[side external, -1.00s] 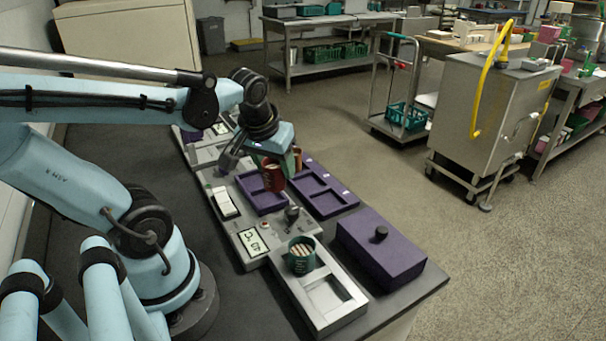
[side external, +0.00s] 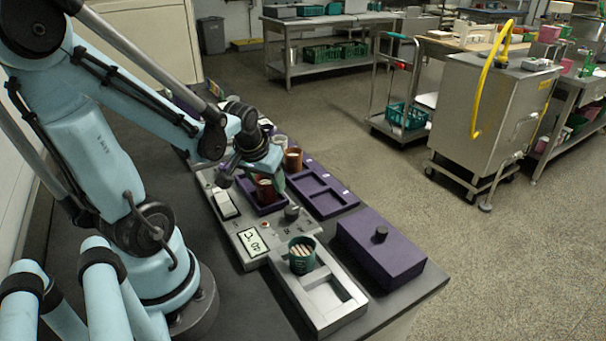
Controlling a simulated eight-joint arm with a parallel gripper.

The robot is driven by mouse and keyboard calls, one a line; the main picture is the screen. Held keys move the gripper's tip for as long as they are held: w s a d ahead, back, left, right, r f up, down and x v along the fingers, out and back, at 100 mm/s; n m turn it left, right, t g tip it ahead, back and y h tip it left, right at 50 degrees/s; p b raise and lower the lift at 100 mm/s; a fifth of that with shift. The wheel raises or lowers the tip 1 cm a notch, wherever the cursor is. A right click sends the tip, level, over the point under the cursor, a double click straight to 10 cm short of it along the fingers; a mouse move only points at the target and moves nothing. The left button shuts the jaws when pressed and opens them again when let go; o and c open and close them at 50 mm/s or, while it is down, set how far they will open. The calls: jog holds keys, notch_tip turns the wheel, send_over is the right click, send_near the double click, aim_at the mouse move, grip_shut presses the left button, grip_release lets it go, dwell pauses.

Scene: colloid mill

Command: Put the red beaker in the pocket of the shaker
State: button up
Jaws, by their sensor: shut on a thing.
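The red beaker (side external: 267,192) is upright at the purple pocket (side external: 249,202) on the grey shaker unit (side external: 247,228), which has a lit display. My gripper (side external: 264,178) comes down from above and is shut on the red beaker. The beaker's lower part appears within the pocket's outline; I cannot tell whether it touches the floor of the pocket. My gripper and wrist hide the beaker's top and the pocket's back part.
A purple tray with empty pockets (side external: 345,193) lies to the right, with a brown beaker (side external: 293,160) behind it. In front are a green beaker (side external: 302,262) holding pale rods, a grey block with a recess (side external: 352,311) and a purple lidded box (side external: 395,255).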

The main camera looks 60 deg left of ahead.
jog(key=shift+f, duration=0.2)
jog(key=o, duration=1.1)
jog(key=shift+c, duration=0.2)
jog(key=shift+r, duration=0.15)
jog(key=shift+v, duration=5.9)
jog(key=w+d+f+m+t+h, duration=0.1)
jog(key=w+d+m, duration=0.2)
jog(key=d, duration=0.3)
jog(key=w+d+f+m+t+h, duration=0.1)
jog(key=w+d+m+t, duration=0.1)
jog(key=w+d+m, duration=0.2)
jog(key=d, duration=0.3)
jog(key=shift+f+t+h, duration=0.25)
jog(key=shift+t+h, duration=0.05)
jog(key=shift+h, duration=0.1)
jog(key=shift+a, duration=0.1)
